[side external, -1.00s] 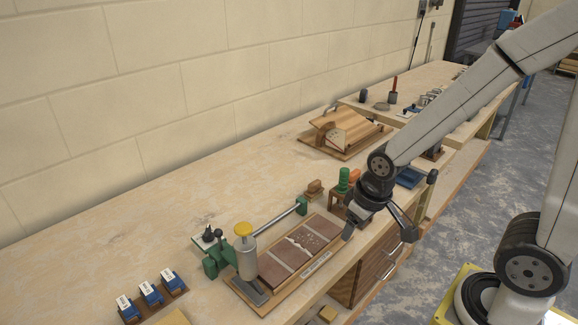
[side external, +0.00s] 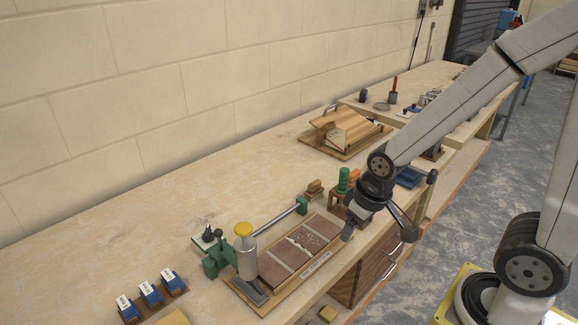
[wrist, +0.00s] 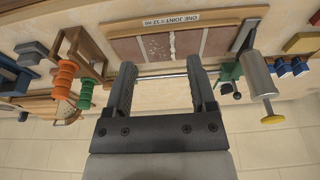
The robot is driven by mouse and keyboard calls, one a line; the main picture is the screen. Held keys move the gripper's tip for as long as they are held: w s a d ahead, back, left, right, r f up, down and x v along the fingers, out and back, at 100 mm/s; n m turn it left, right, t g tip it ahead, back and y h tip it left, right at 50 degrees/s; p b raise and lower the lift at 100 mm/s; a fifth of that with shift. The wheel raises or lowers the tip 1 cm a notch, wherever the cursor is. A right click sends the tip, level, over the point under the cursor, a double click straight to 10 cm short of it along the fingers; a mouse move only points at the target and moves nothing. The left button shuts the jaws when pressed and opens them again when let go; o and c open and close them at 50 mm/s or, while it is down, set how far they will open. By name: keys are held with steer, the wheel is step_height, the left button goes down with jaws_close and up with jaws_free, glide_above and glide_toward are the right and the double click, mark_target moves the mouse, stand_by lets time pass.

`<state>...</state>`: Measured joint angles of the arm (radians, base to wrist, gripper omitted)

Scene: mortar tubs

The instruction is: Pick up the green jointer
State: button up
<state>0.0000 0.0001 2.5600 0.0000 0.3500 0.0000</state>
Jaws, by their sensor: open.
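The green jointer (side external: 343,180) stands with its ribbed green handle up in a small wooden stand (side external: 337,202), just left of my gripper in the side view. In the wrist view its green handle (wrist: 86,93) is left of my left finger, beside the orange handle; its lower part is hidden by the stand. My gripper (wrist: 163,78) is open and empty, its two dark fingers wide apart. In the side view my gripper (side external: 376,226) hangs close in front of the stand, apart from the green handle, and hides part of the stand.
An orange-handled tool (side external: 354,176) stands close beside the green one. A board with brick samples (side external: 306,249), a green bar clamp (side external: 217,259) and a yellow-topped cylinder (side external: 246,256) lie left. A wooden tool rack (side external: 345,134) stands behind. The bench's back left is clear.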

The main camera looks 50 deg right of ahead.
stand_by(0.3)
step_height(320, 180, up, 2)
steer(key=m+g, duration=0.2)
steer(key=m, duration=1.2)
glide_above(345, 169)
steer(key=a, duration=0.2)
steer(key=shift+s+d+r, duration=0.15)
steer(key=shift+s+d, duration=0.1)
steer(key=shift+w+d+m+g, duration=0.2)
steer(key=shift+d+m+g, duration=0.1)
steer(key=shift+d+m, duration=0.3)
steer(key=shift+d+f, duration=0.1)
steer(key=shift+f, duration=3.8)
jaws_close()
